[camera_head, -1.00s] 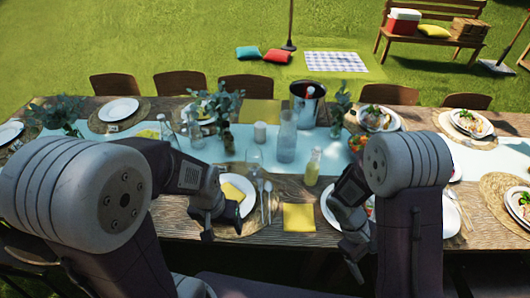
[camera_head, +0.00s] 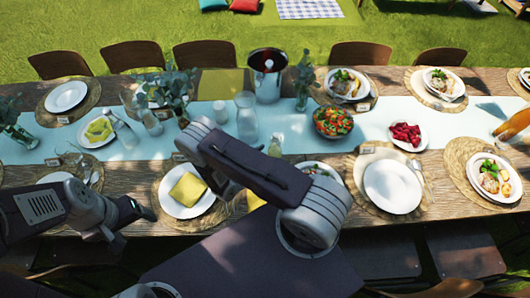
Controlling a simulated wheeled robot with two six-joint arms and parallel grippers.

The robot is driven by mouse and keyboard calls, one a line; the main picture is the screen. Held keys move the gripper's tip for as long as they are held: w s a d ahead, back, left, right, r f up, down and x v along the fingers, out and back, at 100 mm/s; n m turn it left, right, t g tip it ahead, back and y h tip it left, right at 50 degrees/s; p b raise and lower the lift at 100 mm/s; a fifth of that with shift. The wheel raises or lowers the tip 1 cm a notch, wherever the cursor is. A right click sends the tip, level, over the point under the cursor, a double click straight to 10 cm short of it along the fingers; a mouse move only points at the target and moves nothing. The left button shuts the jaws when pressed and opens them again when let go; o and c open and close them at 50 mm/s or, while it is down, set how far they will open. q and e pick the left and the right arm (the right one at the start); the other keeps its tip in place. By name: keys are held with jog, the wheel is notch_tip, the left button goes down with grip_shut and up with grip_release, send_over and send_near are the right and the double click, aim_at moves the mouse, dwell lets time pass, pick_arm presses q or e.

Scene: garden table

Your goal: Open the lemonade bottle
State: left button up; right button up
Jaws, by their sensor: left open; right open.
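My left gripper (camera_head: 128,226) is open and empty at the lower left, over the table's near edge, well left of the bottle. My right arm reaches from the lower middle up to the left. Its gripper is hidden behind the arm links.
A clear carafe (camera_head: 246,116) and a steel ice bucket (camera_head: 267,88) stand behind the bottle. A salad bowl (camera_head: 333,123) is to its right. A plate with a yellow napkin (camera_head: 188,189) lies left of my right arm. Several place settings crowd the table.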

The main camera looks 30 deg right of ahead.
aim_at(280, 148)
jog(key=x, duration=0.2)
jog(key=shift+d+p, duration=0.35)
jog(key=shift+d, duration=0.1)
jog(key=x, duration=0.4)
jog(key=shift+w+d+f, duration=0.15)
jog(key=shift+d+f, duration=0.1)
jog(key=shift+d, duration=0.05)
jog(key=shift+d+p, duration=0.1)
jog(key=shift+p, duration=0.2)
jog(key=shift+a+r, duration=0.1)
jog(key=shift+a, duration=0.1)
jog(key=shift+d, duration=0.1)
jog(key=c, duration=1.1)
pick_arm(q)
jog(key=shift+a+r, duration=0.1)
jog(key=shift+r, duration=0.7)
pick_arm(e)
grip_shut()
pick_arm(q)
grip_shut()
